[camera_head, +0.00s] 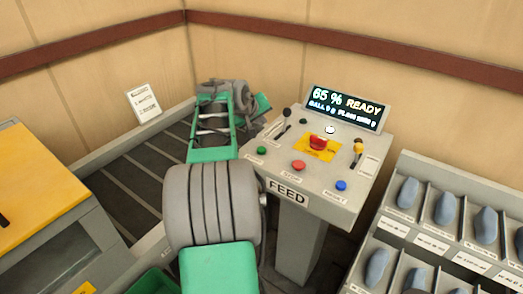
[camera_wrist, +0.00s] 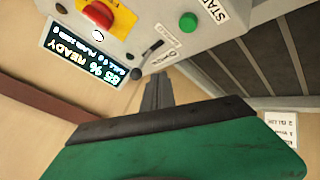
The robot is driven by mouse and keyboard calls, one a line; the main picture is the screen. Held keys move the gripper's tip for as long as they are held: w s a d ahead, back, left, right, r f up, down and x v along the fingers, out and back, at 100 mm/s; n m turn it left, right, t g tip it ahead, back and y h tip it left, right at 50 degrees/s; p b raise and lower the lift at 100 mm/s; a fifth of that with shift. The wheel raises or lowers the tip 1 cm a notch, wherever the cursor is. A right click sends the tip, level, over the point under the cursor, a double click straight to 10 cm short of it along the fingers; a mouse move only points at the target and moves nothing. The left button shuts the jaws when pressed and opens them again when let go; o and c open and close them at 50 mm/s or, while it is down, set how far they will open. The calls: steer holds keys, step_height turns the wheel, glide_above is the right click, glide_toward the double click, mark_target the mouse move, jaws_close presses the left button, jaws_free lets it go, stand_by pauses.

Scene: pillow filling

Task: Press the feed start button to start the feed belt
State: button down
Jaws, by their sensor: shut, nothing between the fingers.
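The feed start button is the small green button (camera_head: 262,149) at the left front of the grey FEED panel (camera_head: 345,196). In the wrist view the green button (camera_wrist: 188,22) stands beside a START label, above and right of my fingertips. My gripper (camera_wrist: 158,80) is shut and empty, its narrow dark fingers pointing towards the panel's edge. A gap to the button seems to remain, but its depth is hard to judge. In the head view my gripper is small and partly hidden at the far end of my arm, left of the panel.
The panel also has a red button (camera_head: 298,165), a blue button (camera_head: 341,186), a red emergency knob (camera_head: 318,142) on yellow, and levers. Its screen (camera_head: 345,107) reads "65 % READY". A dark belt (camera_head: 125,195) lies left; a tray rack (camera_head: 437,237) stands right.

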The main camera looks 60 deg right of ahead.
mark_target(260, 151)
step_height(260, 151, down, 9)
steer(key=b, duration=0.5)
steer(key=shift+w+r+b, duration=0.1)
steer(key=shift+r+b, duration=0.05)
steer(key=shift+b, duration=0.2)
stand_by(1.7)
steer(key=shift+f+b, duration=0.35)
steer(key=shift+f, duration=0.1)
steer(key=shift+a+f+b, duration=0.1)
steer(key=shift+f+b, duration=0.35)
steer(key=shift+f, duration=0.1)
stand_by(0.7)
steer(key=shift+r+p, duration=0.55)
steer(key=shift+r, duration=0.4)
